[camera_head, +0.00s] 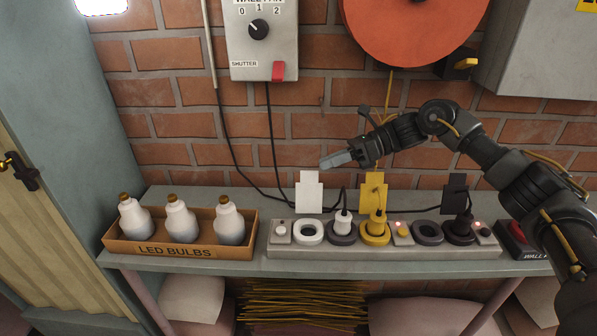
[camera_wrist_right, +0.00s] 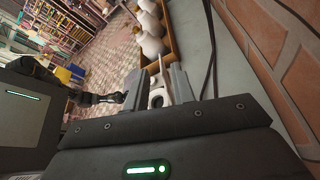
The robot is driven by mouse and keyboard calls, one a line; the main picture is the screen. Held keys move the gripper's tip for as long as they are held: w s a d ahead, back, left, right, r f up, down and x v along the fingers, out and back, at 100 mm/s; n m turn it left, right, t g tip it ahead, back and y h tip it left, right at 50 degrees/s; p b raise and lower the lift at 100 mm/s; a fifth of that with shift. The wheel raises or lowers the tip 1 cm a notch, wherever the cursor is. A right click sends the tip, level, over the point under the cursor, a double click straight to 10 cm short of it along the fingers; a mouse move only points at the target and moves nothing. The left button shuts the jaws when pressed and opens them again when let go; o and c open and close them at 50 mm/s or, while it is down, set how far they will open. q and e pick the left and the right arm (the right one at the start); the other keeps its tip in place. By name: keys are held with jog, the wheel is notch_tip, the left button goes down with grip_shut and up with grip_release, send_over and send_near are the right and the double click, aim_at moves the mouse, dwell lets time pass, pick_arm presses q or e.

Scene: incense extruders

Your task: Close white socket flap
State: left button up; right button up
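The white socket flap (camera_head: 309,193) stands upright behind the round white socket (camera_head: 308,232) on the grey power strip (camera_head: 285,250). My right gripper (camera_head: 323,163) is above and slightly right of the flap's top, pointing left, apart from it in the picture. In the right wrist view its two fingers (camera_wrist_right: 158,88) are apart with nothing held. The white socket (camera_wrist_right: 156,101) shows between them. My left gripper is not in the head view; a dark jointed part at the left of the wrist view may be my left arm, its fingers unclear.
Yellow (camera_head: 374,193) and black (camera_head: 455,196) flaps stand upright farther right. Plugs with cables occupy neighbouring sockets. A box of white bulbs (camera_head: 180,250) sits left of the strip. The brick wall (camera_head: 300,130) is close behind, with hanging cables and a switch box (camera_head: 262,45).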

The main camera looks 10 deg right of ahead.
aim_at(309, 192)
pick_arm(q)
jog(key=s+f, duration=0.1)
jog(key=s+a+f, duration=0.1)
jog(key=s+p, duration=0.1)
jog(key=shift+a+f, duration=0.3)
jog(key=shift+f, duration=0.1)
pick_arm(e)
jog(key=x, duration=0.8)
jog(key=shift+w+a+f, duration=0.1)
jog(key=shift+f, duration=0.05)
grip_shut()
dwell(0.4)
